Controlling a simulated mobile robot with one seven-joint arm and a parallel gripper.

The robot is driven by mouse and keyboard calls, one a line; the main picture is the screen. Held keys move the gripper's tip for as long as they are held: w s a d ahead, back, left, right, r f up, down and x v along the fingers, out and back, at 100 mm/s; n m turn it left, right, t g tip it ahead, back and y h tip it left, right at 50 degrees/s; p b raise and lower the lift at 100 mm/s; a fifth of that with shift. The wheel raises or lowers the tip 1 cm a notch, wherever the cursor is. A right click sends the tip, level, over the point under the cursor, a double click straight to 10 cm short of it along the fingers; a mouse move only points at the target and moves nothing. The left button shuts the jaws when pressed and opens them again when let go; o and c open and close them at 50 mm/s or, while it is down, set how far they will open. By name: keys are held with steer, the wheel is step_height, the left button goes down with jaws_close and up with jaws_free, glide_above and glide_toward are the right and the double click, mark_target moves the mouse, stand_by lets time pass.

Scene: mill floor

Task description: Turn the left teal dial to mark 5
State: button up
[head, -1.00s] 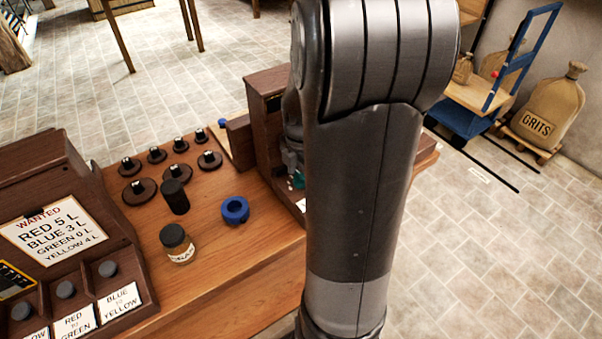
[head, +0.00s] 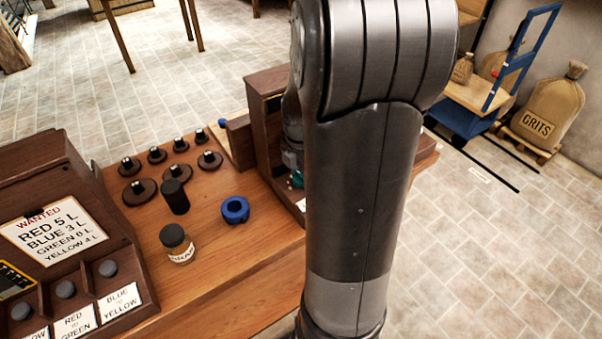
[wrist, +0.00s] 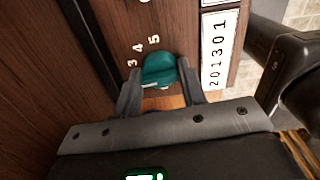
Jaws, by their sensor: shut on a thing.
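The teal dial (wrist: 158,68) sits on a dark brown wooden panel, with the white numbers 3, 4 and 5 along its upper left side in the wrist view. My gripper (wrist: 160,88) is shut on the dial, one finger on each side. I cannot tell clearly which mark the dial points at. In the head view, a small bit of teal (head: 297,179) shows beside my gripper at the brown cabinet (head: 262,100); my own arm hides most of it. No second teal dial can be made out.
A white label reading 201301 (wrist: 216,62) is right of the dial. On the bench stand a blue ring (head: 235,210), a jar (head: 177,243), a black cylinder (head: 174,197) and several dark knobbed discs (head: 139,190). A blue cart (head: 470,112) and a grits sack (head: 549,108) stand behind.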

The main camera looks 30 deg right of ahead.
steer(key=m, duration=0.8)
steer(key=shift+m, duration=0.4)
steer(key=m, duration=0.9)
steer(key=shift+m, duration=0.3)
steer(key=o, duration=1)
